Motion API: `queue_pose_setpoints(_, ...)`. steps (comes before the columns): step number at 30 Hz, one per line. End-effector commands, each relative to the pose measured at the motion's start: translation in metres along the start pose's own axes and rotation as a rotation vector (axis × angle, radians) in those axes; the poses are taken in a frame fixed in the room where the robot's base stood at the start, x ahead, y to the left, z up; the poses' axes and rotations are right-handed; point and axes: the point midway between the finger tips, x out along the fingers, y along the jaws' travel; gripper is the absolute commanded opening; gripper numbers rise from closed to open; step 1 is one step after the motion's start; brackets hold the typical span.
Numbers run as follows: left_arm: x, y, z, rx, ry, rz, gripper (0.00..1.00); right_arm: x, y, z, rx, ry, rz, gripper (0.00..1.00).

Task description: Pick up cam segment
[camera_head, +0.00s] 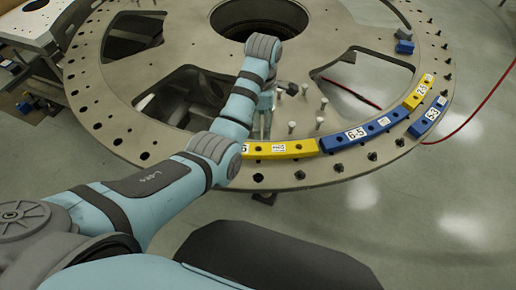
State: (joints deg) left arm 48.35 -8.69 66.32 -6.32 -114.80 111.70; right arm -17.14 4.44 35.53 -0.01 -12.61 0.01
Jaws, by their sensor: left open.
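Curved cam segments lie along the near right rim of the large round turret plate (330,20). A yellow segment (290,149) lies at the front, its left end hidden behind my left arm. A blue segment labelled 6-5 (363,133) adjoins it on the right. Another yellow segment (419,91) and a blue one (428,117) lie side by side farther right. My left gripper (265,130) points down over the plate, just behind the front yellow segment. It is open and partly hidden by my wrist; I see nothing in it. My right gripper is out of view.
Several upright pins stand on the plate near my gripper. Dark bolts and holes ring the rim, and large cutouts open in the plate. Small blue blocks (404,46) sit at the back right. A red cable (485,103) lies on the floor at right.

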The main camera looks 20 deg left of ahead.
Motion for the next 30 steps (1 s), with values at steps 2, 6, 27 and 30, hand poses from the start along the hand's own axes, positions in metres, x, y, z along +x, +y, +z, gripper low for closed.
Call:
queue_pose_setpoints(2, 0.025, 0.0, 0.001, -0.013, 0.003, -0.005, 0.66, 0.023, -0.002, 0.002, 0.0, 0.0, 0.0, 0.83)
queue_pose_setpoints(6, 0.059, -0.001, 0.0, -0.011, 0.004, -0.008, 0.66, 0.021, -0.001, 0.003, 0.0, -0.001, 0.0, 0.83)
queue_pose_setpoints(27, 0.141, 0.002, -0.002, -0.011, 0.001, -0.001, 0.66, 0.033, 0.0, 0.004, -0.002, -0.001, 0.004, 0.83)
queue_pose_setpoints(30, 0.14, 0.002, -0.002, -0.011, 0.001, -0.001, 0.5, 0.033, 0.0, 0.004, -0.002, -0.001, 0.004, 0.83)
